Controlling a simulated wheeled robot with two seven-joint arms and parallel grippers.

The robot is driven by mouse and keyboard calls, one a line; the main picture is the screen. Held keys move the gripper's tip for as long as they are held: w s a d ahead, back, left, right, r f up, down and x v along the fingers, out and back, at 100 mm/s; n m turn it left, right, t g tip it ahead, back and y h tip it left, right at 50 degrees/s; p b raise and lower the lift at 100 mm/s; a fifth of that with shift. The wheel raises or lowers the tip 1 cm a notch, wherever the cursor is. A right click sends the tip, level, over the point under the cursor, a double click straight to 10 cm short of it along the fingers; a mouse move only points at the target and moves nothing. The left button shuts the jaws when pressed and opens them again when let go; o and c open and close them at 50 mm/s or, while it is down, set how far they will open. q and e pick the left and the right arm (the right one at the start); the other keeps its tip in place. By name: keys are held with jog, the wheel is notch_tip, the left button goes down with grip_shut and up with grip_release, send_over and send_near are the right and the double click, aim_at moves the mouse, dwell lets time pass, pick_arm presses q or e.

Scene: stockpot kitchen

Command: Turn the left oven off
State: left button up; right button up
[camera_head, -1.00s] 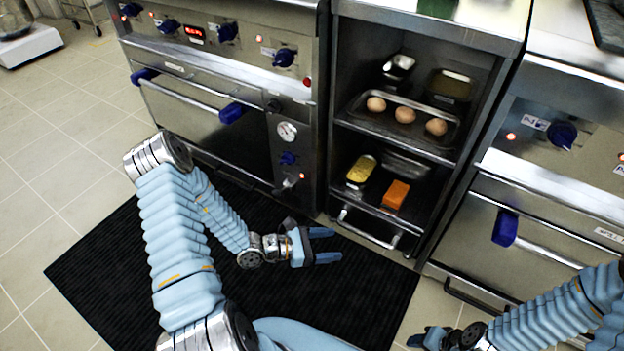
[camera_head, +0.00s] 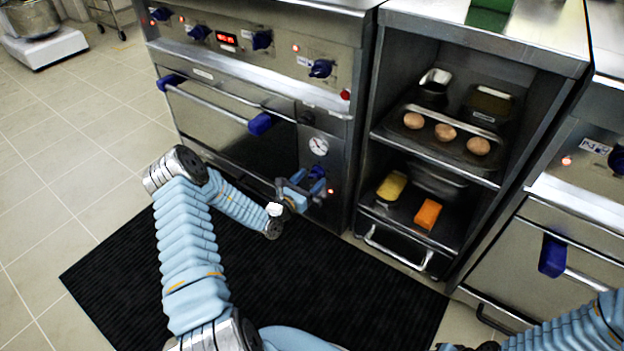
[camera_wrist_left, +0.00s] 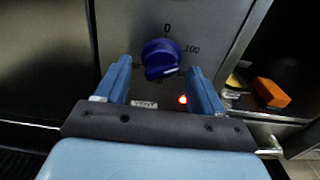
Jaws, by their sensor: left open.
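The left oven (camera_head: 225,115) is a steel unit with a blue-handled door. Its lower blue knob (camera_head: 318,171) sits below a round gauge, with a lit red lamp (camera_head: 330,190) beside it. In the left wrist view the knob (camera_wrist_left: 160,58) sits under a "0" mark, with "100" at its upper right. A pale mark on the knob points down and right. My left gripper (camera_head: 308,187) is open at the panel, its fingers on either side of the knob in the wrist view. I cannot tell whether they touch it. My right gripper is almost wholly cut off at the bottom edge.
An open shelf unit (camera_head: 378,150) stands right of the oven, with eggs on a tray (camera_head: 478,160), a yellow block (camera_head: 392,185) and an orange block (camera_head: 428,214). A second oven (camera_head: 520,262) is at the far right. A black mat (camera_head: 330,290) covers the floor in front.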

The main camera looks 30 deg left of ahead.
pick_arm(q)
jog(key=shift+w+d, duration=0.1)
jog(key=shift+w, duration=0.7)
jog(key=c, duration=1)
jog(key=shift+c, duration=0.2)
jog(key=shift+n, duration=0.3)
jog(key=shift+r+n+p, duration=0.1)
jog(key=shift+n+p, duration=0.55)
jog(key=shift+n, duration=0.25)
jog(key=n+p, duration=0.1)
jog(key=n, duration=0.2)
jog(key=shift+n, duration=0.4)
jog(key=n+p, duration=0.2)
jog(key=n, duration=0.3)
jog(key=shift+n, duration=0.3)
